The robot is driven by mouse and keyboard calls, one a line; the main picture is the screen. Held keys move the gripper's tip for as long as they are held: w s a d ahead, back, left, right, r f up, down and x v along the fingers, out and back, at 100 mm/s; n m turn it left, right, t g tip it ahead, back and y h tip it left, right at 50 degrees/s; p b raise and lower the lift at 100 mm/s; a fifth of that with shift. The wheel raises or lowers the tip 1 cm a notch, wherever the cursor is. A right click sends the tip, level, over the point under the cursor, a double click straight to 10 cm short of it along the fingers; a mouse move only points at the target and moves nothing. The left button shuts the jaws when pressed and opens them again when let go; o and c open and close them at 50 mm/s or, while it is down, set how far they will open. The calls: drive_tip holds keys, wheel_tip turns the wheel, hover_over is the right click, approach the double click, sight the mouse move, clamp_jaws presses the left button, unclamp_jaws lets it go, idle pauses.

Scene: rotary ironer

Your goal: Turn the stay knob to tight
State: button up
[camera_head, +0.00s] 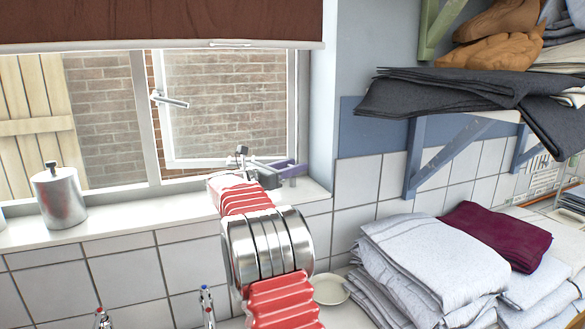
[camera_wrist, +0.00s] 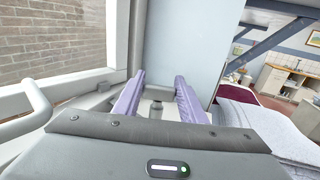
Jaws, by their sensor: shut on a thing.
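My gripper (camera_head: 288,170) is at the lower right corner of the window, just above the sill, with its purple fingers pointing right. In the wrist view the two purple fingers (camera_wrist: 158,97) stand a little apart, with the small grey stay knob (camera_wrist: 156,111) between them. The gripper is shut on this knob. The knob's markings and how far it is turned cannot be made out. In the head view I cannot make out the knob at the fingers. The window sash (camera_head: 228,162) stands open in its white frame, with a lever handle (camera_head: 170,101) on its left.
A metal canister (camera_head: 60,198) stands on the white sill (camera_head: 120,222) at left. Folded grey-white cloths (camera_head: 425,255) and a dark red cloth (camera_head: 497,235) are stacked at right. Above them a bracketed shelf (camera_head: 430,160) holds dark cloth (camera_head: 440,92). A wall borders the fingers at right.

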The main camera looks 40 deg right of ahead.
drive_tip(key=shift+r, duration=0.1)
drive_tip(key=o, duration=1.1)
drive_tip(key=shift+c, duration=0.2)
drive_tip(key=shift+a, duration=0.1)
drive_tip(key=a, duration=1.3)
drive_tip(key=shift+w+a, duration=0.1)
drive_tip(key=shift+a, duration=0.25)
drive_tip(key=shift+c, duration=0.2)
